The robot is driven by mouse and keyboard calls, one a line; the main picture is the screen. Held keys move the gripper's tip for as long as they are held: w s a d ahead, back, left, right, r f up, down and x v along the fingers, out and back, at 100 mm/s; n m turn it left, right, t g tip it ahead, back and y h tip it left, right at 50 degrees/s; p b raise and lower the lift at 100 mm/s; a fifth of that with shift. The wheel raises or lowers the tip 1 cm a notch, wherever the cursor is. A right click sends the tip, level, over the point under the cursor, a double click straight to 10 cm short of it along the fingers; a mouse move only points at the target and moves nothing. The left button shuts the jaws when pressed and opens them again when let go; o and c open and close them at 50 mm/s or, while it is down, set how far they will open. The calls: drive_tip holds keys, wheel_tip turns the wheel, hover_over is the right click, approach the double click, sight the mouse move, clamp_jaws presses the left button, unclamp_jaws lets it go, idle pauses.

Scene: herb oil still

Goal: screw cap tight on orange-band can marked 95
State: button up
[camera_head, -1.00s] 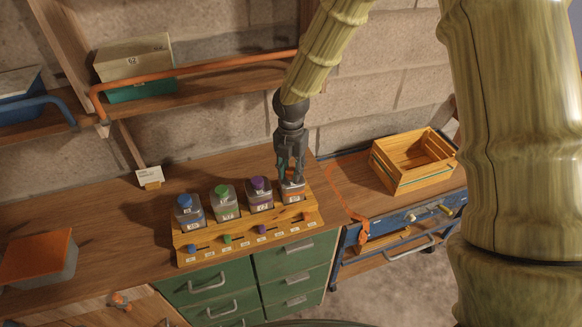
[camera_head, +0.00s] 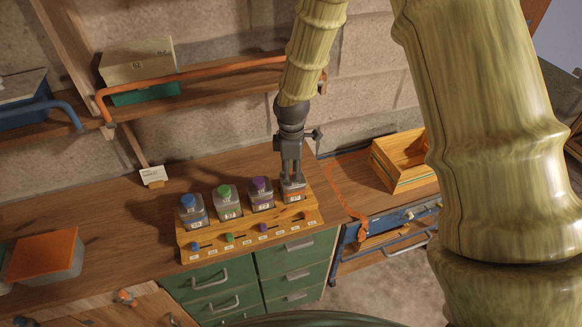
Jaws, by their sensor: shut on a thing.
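The orange-band can (camera_head: 293,192) stands upright at the right end of the wooden rack (camera_head: 187,250); its number is too small to read. My gripper (camera_head: 292,176) points straight down over this can, its fingers shut at the can's top. The cap between the fingers is hidden by them, so I cannot tell how it sits on the neck. To the left in the rack stand a purple-capped can (camera_head: 262,195), a green-capped can (camera_head: 227,202) and a blue-capped can (camera_head: 191,211).
An orange crate (camera_head: 392,178) stands on the blue cart at right. An orange-lidded box (camera_head: 45,256) sits at left. A shelf with an orange rail (camera_head: 200,72) runs behind my arm.

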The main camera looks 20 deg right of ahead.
drive_tip(key=shift+s+f+m, duration=0.1)
drive_tip(key=shift+s+m, duration=0.1)
drive_tip(key=shift+m, duration=0.8)
drive_tip(key=o, duration=1.1)
drive_tip(key=shift+d, duration=0.1)
drive_tip(key=shift+w, duration=0.1)
drive_tip(key=shift+c, duration=0.2)
